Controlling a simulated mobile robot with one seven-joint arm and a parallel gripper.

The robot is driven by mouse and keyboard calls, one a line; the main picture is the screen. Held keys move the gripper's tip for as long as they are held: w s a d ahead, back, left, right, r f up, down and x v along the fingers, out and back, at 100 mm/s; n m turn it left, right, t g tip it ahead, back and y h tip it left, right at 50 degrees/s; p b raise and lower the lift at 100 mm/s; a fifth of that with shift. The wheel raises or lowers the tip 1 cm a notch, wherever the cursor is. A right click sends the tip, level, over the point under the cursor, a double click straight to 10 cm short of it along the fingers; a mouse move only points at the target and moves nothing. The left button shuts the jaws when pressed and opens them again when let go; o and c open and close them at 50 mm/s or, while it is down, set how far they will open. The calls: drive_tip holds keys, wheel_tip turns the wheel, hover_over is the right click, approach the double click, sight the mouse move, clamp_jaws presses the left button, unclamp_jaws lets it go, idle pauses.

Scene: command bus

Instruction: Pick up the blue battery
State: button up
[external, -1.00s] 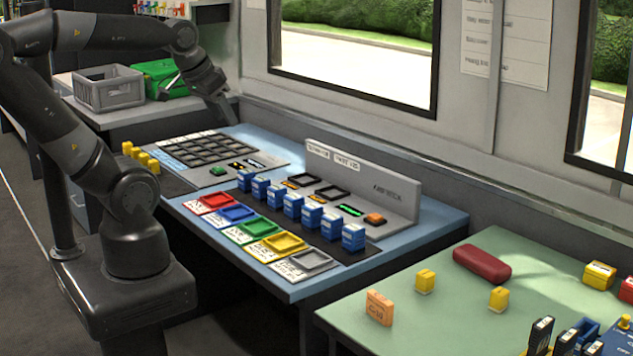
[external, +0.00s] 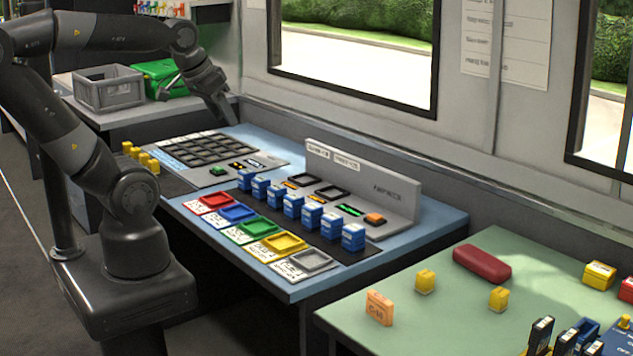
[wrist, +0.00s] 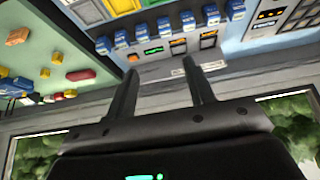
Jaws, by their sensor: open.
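Several blue batteries, small blue blocks with pale labels, stand in a row on a dark strip of the blue table; the nearest one (external: 353,238) is at the row's right end and the farthest one (external: 244,181) at its left end. The row also shows along the top of the wrist view, with one blue battery (wrist: 164,25) near the middle. Which one the task means I cannot tell. My gripper (external: 228,117) is open and empty, above the far left of the blue table, apart from the row. Its two fingers (wrist: 159,68) show in the wrist view.
Coloured trays, including a red one (external: 216,202), lie in front of the row. A grey upright panel (external: 385,190) stands behind it. A green table (external: 440,325) at right holds yellow blocks, an orange block (external: 380,307) and a red case (external: 482,264). A wall with windows is behind.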

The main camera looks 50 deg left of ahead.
drive_tip(key=shift+o, duration=1.4)
drive_tip(key=g, duration=0.1)
approach(277, 187)
drive_tip(key=f, duration=0.1)
drive_tip(key=shift+x, duration=5.65)
drive_tip(key=shift+w, duration=0.15)
